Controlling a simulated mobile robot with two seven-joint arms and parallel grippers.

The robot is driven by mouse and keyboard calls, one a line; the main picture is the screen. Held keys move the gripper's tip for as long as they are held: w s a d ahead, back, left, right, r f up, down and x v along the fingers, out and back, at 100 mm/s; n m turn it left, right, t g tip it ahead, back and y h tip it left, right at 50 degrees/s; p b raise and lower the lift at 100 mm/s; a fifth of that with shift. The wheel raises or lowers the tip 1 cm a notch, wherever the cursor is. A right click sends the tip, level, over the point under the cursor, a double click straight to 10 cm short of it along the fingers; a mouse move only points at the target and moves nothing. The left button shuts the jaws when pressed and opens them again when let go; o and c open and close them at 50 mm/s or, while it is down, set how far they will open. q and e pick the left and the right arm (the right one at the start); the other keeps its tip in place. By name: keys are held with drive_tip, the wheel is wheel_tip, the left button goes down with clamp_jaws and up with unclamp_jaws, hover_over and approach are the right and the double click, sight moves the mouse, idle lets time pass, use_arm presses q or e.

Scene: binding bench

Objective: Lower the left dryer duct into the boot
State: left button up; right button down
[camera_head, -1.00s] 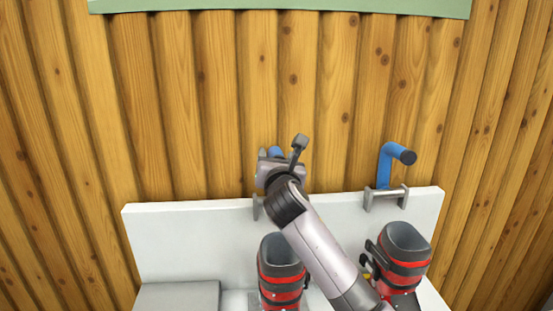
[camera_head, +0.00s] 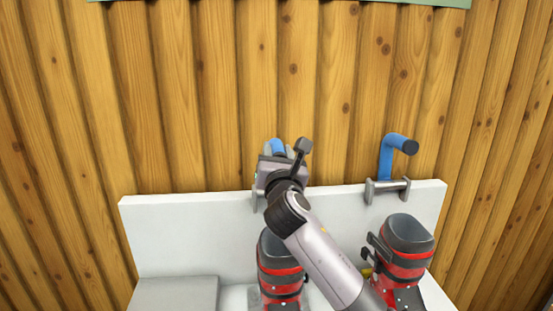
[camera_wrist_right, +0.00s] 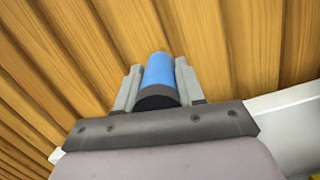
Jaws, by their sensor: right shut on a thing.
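The left dryer duct is a blue tube (camera_head: 278,147) mostly hidden behind my right gripper (camera_head: 277,152) in the head view. In the right wrist view the blue duct (camera_wrist_right: 159,75), with a dark end, sits between the two grey fingers (camera_wrist_right: 158,88), which are shut on it. The left boot (camera_head: 280,268), black and grey with red bands, stands upright below my right gripper, partly covered by my forearm. My left gripper is not in view.
A second blue duct (camera_head: 388,155) bends over at a grey bracket (camera_head: 387,190) on the right of the white back panel (camera_head: 185,235). The right boot (camera_head: 405,255) stands below it. A grey block (camera_head: 178,293) lies at the left. A wooden wall (camera_head: 220,100) is behind.

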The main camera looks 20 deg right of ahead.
drive_tip(key=shift+s+a+f+t+h+b, duration=0.2)
drive_tip(key=shift+s+f+t+b, duration=0.55)
drive_tip(key=shift+b, duration=1.3)
drive_tip(key=shift+s+a+f+t+h+b, duration=0.15)
drive_tip(key=shift+s+f+t+b, duration=0.55)
drive_tip(key=shift+b, duration=1.3)
drive_tip(key=shift+s+a+f+t+h+b, duration=0.15)
drive_tip(key=shift+s+t+b, duration=0.4)
drive_tip(key=shift+b, duration=1.05)
drive_tip(key=shift+s+f+t+h+b, duration=0.15)
drive_tip(key=shift+s+t+b, duration=0.35)
drive_tip(key=shift+b, duration=1.1)
drive_tip(key=shift+r, duration=0.1)
drive_tip(key=c, duration=0.7)
unclamp_jaws()
drive_tip(key=shift+c, duration=0.2)
drive_tip(key=v, duration=0.7)
